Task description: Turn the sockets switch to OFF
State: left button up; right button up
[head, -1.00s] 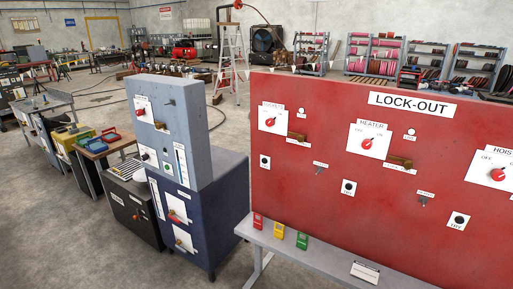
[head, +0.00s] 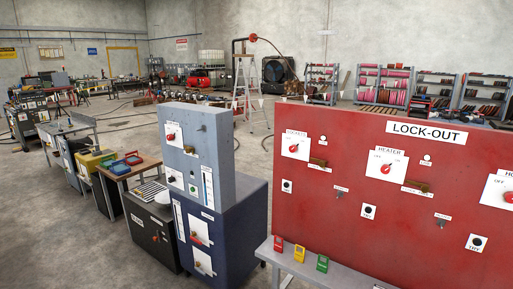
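The sockets switch is a red rotary knob (head: 293,148) on a white plate at the upper left of the red lock-out panel (head: 350,220). The plate's heading is small, and I cannot tell which position the knob points to. A brass-coloured part (head: 318,162) sits just right of the plate, and a black TRY button (head: 287,186) is below it. The heater knob (head: 385,169) and another red knob (head: 508,197), partly cut off at the right edge, are on the same panel. Neither of my grippers shows in the head view.
A bench (head: 308,268) below the panel holds red, yellow and green tags. A grey-blue cabinet (head: 225,205) with its own red knob stands left of the panel. Tables and machines line the left. Open concrete floor (head: 60,235) lies at the front left.

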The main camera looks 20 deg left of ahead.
aim_at(293, 149)
jog(key=u, duration=0.8)
jog(key=i, duration=0.7)
jog(key=u, duration=0.95)
jog(key=i, duration=0.8)
jog(key=z, duration=0.45)
jog(key=i, duration=1.1)
jog(key=z, duration=0.65)
